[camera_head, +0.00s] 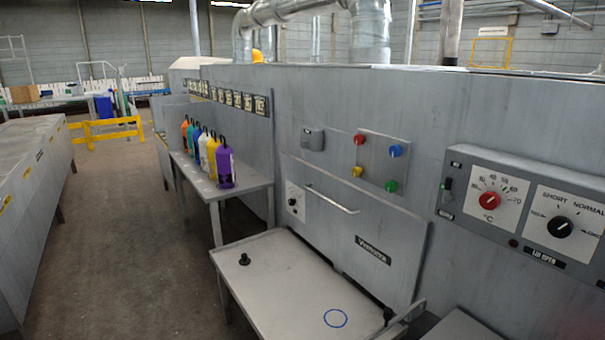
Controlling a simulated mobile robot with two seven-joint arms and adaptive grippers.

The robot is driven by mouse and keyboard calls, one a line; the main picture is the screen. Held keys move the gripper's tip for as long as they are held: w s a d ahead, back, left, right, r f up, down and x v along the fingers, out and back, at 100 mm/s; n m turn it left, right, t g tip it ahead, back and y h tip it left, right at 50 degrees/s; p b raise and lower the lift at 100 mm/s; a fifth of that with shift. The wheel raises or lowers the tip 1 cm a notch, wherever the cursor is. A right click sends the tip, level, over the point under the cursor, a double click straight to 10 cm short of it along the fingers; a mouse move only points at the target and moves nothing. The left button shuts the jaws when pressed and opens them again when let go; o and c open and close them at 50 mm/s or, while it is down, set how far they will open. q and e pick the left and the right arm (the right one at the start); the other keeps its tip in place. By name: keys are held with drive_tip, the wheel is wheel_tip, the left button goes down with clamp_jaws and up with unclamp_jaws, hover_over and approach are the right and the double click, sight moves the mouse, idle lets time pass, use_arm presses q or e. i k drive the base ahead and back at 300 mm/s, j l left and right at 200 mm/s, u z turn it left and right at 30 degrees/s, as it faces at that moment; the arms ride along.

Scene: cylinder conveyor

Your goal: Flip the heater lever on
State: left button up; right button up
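A grey control box (515,240) is fixed to the machine wall at the right. On its left end is a small black lever switch (447,186) in a vertical slot, with small labels above and below it. I cannot read these labels or tell for sure whether the lever is on or off. To its right are a red temperature dial (489,201) and a black dial (561,227) marked SHORT and NORMAL. Neither of my grippers shows in this view, and nothing visible touches the lever.
Red, blue, yellow and green buttons (375,165) sit left of the box. Below are a handled panel (350,235) and a pale table (290,285) with a black knob (244,259) and a blue ring mark (335,318). Several coloured bottles (225,167) stand farther left.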

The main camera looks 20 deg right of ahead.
sight(446, 195)
drive_tip(key=z, duration=1.4)
